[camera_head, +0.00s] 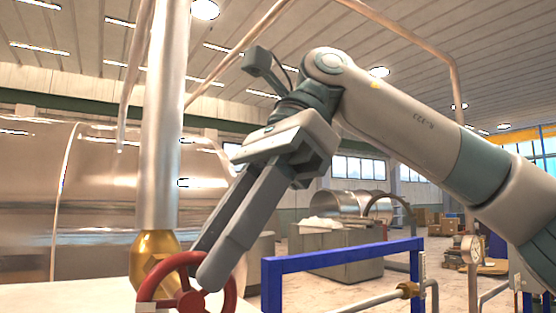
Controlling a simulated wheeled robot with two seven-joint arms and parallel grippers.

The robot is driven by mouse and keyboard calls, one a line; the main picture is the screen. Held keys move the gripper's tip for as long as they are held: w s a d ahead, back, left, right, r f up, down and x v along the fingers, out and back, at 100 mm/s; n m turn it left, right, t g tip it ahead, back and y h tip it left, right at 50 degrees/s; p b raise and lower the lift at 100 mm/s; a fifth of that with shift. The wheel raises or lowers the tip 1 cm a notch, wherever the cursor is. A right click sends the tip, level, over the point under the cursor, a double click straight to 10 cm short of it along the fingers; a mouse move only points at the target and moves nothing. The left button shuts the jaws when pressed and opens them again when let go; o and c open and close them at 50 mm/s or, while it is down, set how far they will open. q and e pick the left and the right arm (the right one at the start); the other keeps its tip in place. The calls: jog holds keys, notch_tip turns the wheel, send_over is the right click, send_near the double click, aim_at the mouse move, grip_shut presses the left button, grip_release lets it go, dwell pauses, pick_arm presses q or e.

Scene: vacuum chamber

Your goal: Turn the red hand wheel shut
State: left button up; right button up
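The red hand wheel (174,301) is at the bottom left, cut off by the lower picture edge. It is in front of a brass valve body (152,251) under a thick vertical metal pipe (166,120). My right gripper (206,262) reaches down to the wheel's upper right rim. Its nearer finger overlaps the front of the rim, and the farther finger's tip is around or behind it. I cannot tell whether the fingers press on the rim. My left gripper is not in view.
A large shiny metal tank (80,200) fills the left. A blue frame (340,256) stands just right of the wheel, with a brass-fitted pipe (408,290) and a gauge (471,246) farther right. A grey box-shaped unit (335,248) stands on the floor behind the frame.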

jog(key=v, duration=1.1)
jog(key=shift+w+r, duration=0.15)
jog(key=shift+r, duration=0.2)
jog(key=shift+d, duration=0.15)
